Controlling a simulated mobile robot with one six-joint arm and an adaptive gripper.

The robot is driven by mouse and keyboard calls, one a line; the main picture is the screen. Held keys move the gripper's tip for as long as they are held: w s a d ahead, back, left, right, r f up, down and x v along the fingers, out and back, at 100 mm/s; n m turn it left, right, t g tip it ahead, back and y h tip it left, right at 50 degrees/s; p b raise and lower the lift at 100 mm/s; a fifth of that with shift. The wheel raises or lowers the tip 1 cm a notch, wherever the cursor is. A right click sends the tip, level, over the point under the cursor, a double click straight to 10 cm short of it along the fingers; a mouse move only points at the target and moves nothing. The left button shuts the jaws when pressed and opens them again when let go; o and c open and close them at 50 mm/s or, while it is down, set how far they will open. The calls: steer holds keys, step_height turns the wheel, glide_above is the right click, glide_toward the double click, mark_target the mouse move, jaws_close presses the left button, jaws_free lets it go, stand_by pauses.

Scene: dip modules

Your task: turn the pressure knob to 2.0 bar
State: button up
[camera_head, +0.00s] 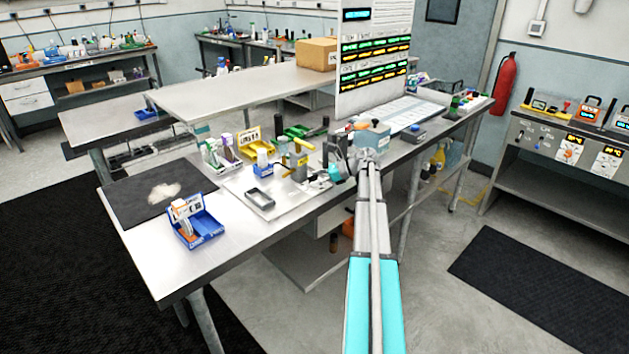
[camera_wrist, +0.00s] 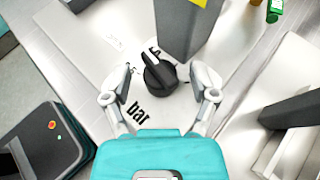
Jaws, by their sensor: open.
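The pressure knob (camera_wrist: 158,74) is black with a raised grip bar, set on a pale plate in the wrist view. The word "bar" (camera_wrist: 137,112) is printed beside it; another marking by the knob is partly covered. The pointer's setting cannot be read. My gripper (camera_wrist: 161,76) is open, with one finger on each side of the knob and gaps between the fingers and knob. In the head view my gripper (camera_head: 343,163) is over the bench near its right edge, and the knob cannot be made out there.
A tall grey block (camera_wrist: 183,25) stands close beyond the knob.

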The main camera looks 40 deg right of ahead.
jaws_close()
steer(key=shift+s+a+h, duration=0.1)
steer(key=shift+a+h, duration=0.05)
steer(key=shift+h, duration=0.15)
steer(key=shift+s+a+m+t+h, duration=0.1)
steer(key=shift+a+m+t+h, duration=0.05)
steer(key=shift+m+t+h, duration=1.05)
steer(key=m+h, duration=0.2)
steer(key=m+t+h, duration=0.1)
steer(key=m+h, duration=0.1)
steer(key=shift+a+t, duration=0.15)
steer(key=shift+t, duration=0.15)
steer(key=m+h, duration=0.4)
steer(key=shift+m+h, duration=1.5)
steer(key=shift+h, duration=0.3)
steer(key=shift+m+h, duration=0.4)
steer(key=shift+h, duration=0.1)
